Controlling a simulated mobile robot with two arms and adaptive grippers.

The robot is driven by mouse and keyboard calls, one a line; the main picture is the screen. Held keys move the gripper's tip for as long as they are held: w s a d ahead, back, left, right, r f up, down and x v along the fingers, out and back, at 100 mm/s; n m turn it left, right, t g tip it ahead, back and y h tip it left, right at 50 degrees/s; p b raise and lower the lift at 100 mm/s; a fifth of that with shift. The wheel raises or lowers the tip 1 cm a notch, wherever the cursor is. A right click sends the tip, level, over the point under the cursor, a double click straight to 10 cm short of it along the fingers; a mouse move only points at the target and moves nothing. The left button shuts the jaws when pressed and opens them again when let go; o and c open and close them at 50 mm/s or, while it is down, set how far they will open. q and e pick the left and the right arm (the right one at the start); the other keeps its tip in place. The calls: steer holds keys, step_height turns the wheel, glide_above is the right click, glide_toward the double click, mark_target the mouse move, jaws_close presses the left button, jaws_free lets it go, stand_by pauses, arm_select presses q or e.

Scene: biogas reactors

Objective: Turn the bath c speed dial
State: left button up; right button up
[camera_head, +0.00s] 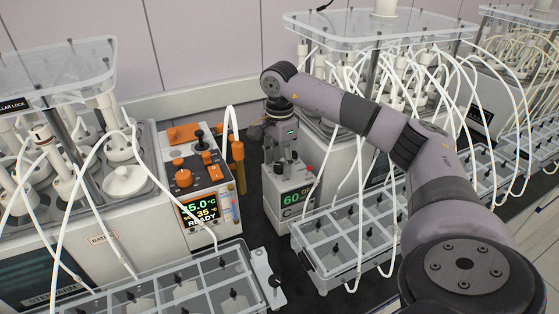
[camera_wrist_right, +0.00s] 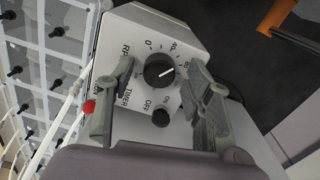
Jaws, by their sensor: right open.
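A black round speed dial (camera_wrist_right: 159,71) with a white pointer line sits on the white top panel of a control box (camera_head: 293,190), amid printed scale marks and partly covered lettering. My right gripper (camera_head: 281,168) points down over this box. In the wrist view its open fingers stand on either side of the dial, with visible gaps. Whether the fingertips are level with the dial cannot be told. In the head view the gripper hides the dial. The box's front display (camera_head: 295,203) reads 60 in green. My left gripper is not in view.
A smaller black knob (camera_wrist_right: 161,117) marked OFF and ON and a red button (camera_wrist_right: 89,107) are near the fingers. A orange-topped control unit (camera_head: 196,180) stands left. White tubes and a clear compartment tray (camera_head: 345,240) crowd the right side.

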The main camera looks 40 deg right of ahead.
mark_target(279, 165)
step_height(279, 165, up, 12)
stand_by(0.7)
stand_by(0.4)
